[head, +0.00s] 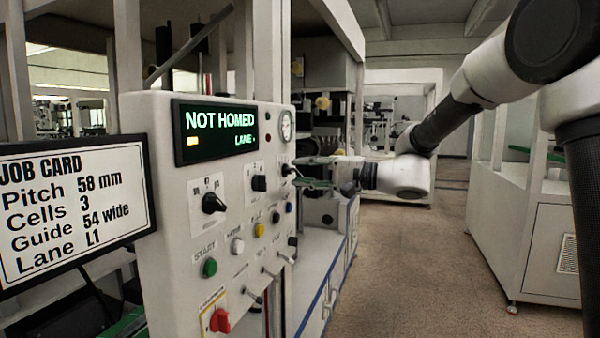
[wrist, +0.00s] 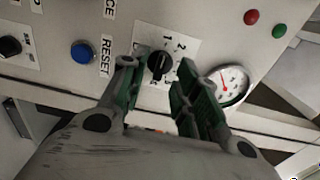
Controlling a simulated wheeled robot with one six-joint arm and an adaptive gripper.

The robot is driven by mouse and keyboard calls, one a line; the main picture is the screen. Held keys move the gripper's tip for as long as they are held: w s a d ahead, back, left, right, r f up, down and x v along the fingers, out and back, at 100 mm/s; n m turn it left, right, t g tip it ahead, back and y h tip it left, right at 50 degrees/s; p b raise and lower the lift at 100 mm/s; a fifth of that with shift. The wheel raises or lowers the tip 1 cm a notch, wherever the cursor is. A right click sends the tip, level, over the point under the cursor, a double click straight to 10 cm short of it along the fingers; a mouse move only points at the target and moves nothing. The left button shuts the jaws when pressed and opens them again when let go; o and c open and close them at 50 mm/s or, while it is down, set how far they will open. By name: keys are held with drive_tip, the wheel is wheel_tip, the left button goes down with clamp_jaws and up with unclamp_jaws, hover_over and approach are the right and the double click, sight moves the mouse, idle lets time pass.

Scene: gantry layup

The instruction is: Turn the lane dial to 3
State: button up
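The lane dial (wrist: 159,65) is a black knob on a white plate with small numerals around it; 1 and 2 are readable. Which numeral it points at is too small to tell. In the head view the dial (head: 287,170) sits at the panel's right edge, partly behind my gripper. My gripper (wrist: 158,66) is open, its two green-padded fingers on either side of the dial in the wrist view. I see no clear contact with the knob. In the head view my gripper (head: 308,174) reaches the panel from the right. The display (head: 215,132) reads NOT HOMED and LANE with a dash.
A pressure gauge (wrist: 229,84) is right of the dial and a blue RESET button (wrist: 85,53) left of it. Other knobs (head: 213,203) and buttons (head: 209,267) crowd the panel. A job card (head: 75,205) reads Lane L1. The floor (head: 410,260) to the right is clear.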

drive_tip(key=shift+x, duration=0.9)
drive_tip(key=shift+s, duration=0.1)
clamp_jaws()
